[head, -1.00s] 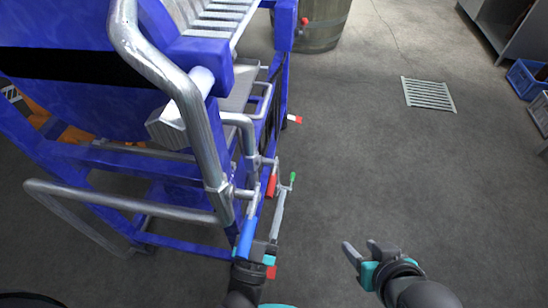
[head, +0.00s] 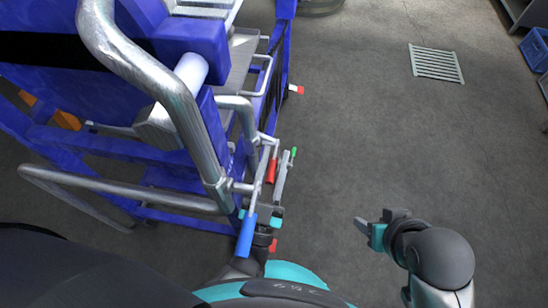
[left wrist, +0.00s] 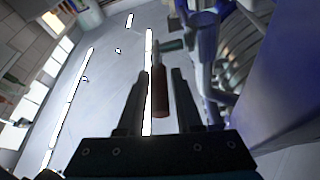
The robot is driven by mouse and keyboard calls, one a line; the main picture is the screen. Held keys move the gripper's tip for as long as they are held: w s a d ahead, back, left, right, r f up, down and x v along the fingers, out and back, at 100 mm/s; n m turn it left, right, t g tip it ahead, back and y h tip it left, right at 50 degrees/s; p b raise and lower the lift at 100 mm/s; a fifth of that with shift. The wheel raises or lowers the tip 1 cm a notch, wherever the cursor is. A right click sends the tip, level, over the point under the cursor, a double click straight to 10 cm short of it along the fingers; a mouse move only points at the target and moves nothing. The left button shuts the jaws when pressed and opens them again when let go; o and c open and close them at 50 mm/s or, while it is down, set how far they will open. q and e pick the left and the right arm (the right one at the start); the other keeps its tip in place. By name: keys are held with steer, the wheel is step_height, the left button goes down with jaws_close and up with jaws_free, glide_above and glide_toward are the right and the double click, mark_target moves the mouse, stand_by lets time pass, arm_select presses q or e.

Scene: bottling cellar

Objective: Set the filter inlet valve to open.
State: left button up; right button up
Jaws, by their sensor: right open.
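The blue-framed machine (head: 206,135) carries pipes and several coloured valve levers on its right side. A red lever handle (head: 271,172) stands beside a grey lever with a green tip (head: 293,152). A blue handle (head: 246,236) lies lower and nearer me. Which is the filter inlet valve, I cannot tell. My left gripper (head: 264,224) is low beside the blue handle, partly hidden. In the left wrist view its fingers (left wrist: 159,75) are apart, with a reddish-brown handle (left wrist: 160,98) between them, gaps on both sides. My right gripper (head: 378,222) is open and empty over clear floor.
A red-and-white handle (head: 297,90) sticks out farther along the machine. A thick bent pipe (head: 155,80) rises close to me. A floor drain grate (head: 436,63) and a blue crate (head: 535,48) are at the right. The floor between is clear.

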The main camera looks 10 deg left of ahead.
arm_select(q)
jaws_close()
stand_by(1.1)
